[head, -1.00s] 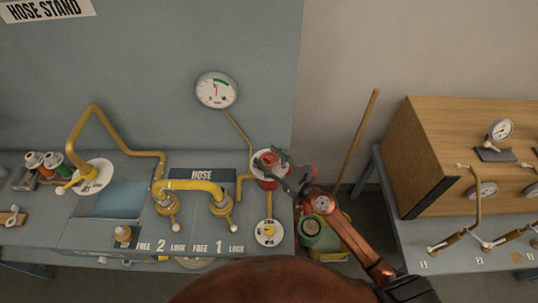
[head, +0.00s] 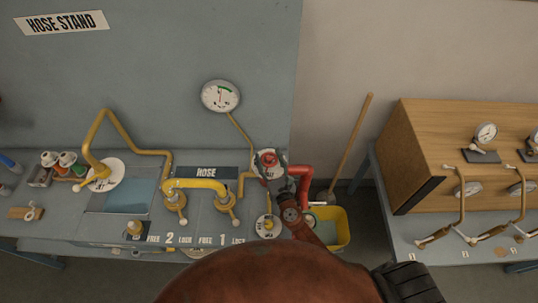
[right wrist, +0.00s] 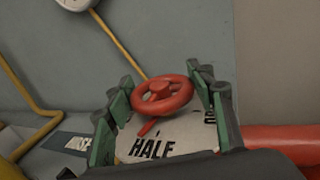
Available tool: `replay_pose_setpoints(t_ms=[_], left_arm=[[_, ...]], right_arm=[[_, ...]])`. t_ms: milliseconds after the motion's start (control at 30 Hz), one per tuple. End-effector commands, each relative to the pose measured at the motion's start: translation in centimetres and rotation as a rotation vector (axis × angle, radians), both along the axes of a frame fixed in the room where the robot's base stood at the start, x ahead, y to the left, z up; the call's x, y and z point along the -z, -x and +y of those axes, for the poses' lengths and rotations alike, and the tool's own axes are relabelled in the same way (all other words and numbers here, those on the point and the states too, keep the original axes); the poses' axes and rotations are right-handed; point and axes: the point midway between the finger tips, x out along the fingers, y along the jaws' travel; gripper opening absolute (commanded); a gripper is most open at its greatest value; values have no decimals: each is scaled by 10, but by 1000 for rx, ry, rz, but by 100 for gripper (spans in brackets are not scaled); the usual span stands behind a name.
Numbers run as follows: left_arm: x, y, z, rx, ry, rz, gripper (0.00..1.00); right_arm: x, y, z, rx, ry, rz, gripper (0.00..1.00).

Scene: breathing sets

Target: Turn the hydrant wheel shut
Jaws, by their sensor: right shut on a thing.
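The red hydrant wheel (head: 267,158) sits on a round white plate at the right end of the grey hose stand. In the right wrist view the wheel (right wrist: 161,95) shows nearly whole, with a spoke, a hub and a red pointer below it over black lettering. My right gripper (right wrist: 161,84) has its green-padded fingers on the left and right of the wheel's rim and is shut on it. In the head view the right gripper (head: 275,168) reaches the wheel from below and hides part of the plate. My left gripper is not in view.
A dial gauge (head: 220,96) hangs above on the panel. Yellow hose pipes (head: 196,186) stand left of the wheel. A yellow bucket (head: 340,228) and a wooden stick (head: 352,145) are at the right. A wooden cabinet (head: 425,150) stands further right.

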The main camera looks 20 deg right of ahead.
Motion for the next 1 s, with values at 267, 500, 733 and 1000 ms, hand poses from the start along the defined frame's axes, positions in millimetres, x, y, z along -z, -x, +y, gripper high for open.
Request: replay_pose_setpoints(t_ms=[267, 500, 733, 1000], left_arm=[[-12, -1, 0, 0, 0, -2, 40], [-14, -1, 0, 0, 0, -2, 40], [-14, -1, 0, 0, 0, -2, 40], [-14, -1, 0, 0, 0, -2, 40]], right_arm=[[-1, 0, 0, 154, -2, 0, 26], [-1, 0, -1, 211, 1, -1, 26], [0, 0, -1, 222, 1, -1, 26], [0, 0, -1, 221, 1, -1, 52]])
